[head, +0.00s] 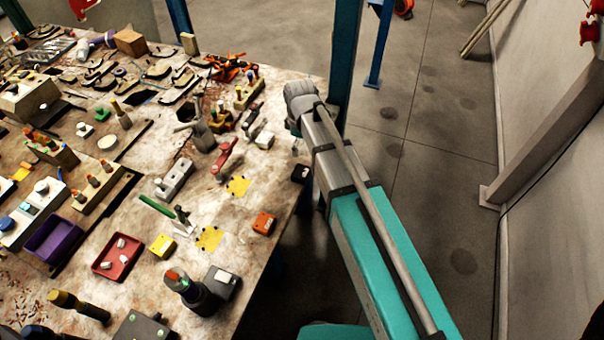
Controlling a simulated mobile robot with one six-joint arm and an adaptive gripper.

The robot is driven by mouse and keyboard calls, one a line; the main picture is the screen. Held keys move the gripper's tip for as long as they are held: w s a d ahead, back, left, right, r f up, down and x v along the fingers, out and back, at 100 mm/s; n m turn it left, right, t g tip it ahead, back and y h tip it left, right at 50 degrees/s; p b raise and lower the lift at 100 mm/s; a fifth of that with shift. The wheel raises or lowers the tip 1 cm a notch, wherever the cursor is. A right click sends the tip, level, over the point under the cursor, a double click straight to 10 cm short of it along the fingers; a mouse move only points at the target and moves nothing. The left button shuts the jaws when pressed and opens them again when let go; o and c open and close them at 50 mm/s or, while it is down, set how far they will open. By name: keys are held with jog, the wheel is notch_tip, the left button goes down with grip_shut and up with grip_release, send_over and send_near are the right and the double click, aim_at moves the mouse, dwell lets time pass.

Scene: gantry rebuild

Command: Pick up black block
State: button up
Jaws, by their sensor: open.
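A small black block (300,173) sits near the right edge of the worn table (262,212), just left of my arm. A pale mark shows on it. My arm reaches up from the bottom right, beside the table edge, and its grey joint is above the table's far right corner. Nothing is seen touching the block.
An orange block (264,223), a white block (264,140) and a dark box with a white top (221,281) stand nearby. A red tray (103,269) and purple tray (72,229) lie left. A blue post (346,60) rises behind the corner. Bare tabletop surrounds the yellow patches.

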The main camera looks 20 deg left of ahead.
aim_at(301, 171)
jog(key=shift+f, duration=0.1)
notch_tip(301, 171, down, 8)
jog(key=b, duration=0.8)
jog(key=shift+f+b, duration=0.2)
jog(key=shift+b, duration=0.1)
jog(key=shift+f, duration=0.15)
dwell(0.4)
notch_tip(301, 171, down, 5)
jog(key=b, duration=0.5)
jog(key=shift+w, duration=0.1)
dwell(0.5)
jog(key=c, duration=1.1)
